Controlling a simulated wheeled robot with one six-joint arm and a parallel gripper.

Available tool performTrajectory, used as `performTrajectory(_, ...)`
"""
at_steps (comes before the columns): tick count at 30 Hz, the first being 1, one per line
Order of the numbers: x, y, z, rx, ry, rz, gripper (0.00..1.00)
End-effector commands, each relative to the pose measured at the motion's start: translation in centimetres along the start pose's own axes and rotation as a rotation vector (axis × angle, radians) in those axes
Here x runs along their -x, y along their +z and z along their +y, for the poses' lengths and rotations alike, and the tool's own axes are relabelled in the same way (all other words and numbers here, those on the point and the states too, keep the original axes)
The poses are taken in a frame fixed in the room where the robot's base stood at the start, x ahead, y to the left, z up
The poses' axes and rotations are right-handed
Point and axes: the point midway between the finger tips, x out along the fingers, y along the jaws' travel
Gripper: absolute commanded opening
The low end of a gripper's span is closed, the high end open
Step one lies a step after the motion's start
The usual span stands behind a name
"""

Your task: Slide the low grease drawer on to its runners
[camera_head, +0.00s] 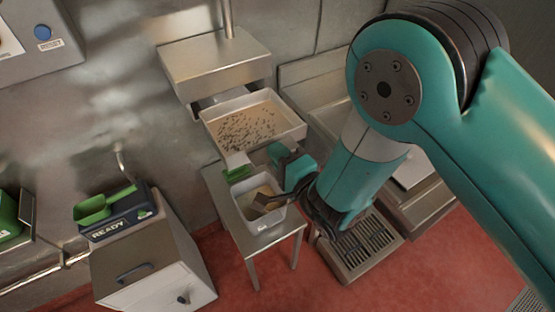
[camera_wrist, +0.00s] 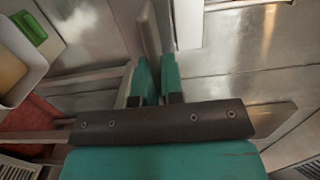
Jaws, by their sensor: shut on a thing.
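A shallow pale metal tray (camera_head: 298,127) with tan, dark-speckled contents juts out below a steel box; I take it to be the grease drawer. Its back end is under the box, and its runners are hidden. My gripper (camera_head: 287,162) is at the tray's near right side, above a small steel table. In the wrist view its teal fingers (camera_wrist: 156,80) are closed on a thin grey upright plate (camera_wrist: 150,28). I cannot tell whether this plate belongs to the tray.
A white tub (camera_head: 262,225) with tan contents stands on the small table (camera_head: 222,196), close to my gripper. A green-handled tool (camera_head: 237,173) lies by its back edge. A scale (camera_head: 125,225) with a green scoop stands left. A floor grate (camera_head: 362,245) is at right.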

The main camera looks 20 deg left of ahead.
Motion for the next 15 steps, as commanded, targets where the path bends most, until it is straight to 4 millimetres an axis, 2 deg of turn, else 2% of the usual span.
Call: performTrajectory(15,-0.80,0.58,-0.10,0.000,-0.002,-0.010,0.00)
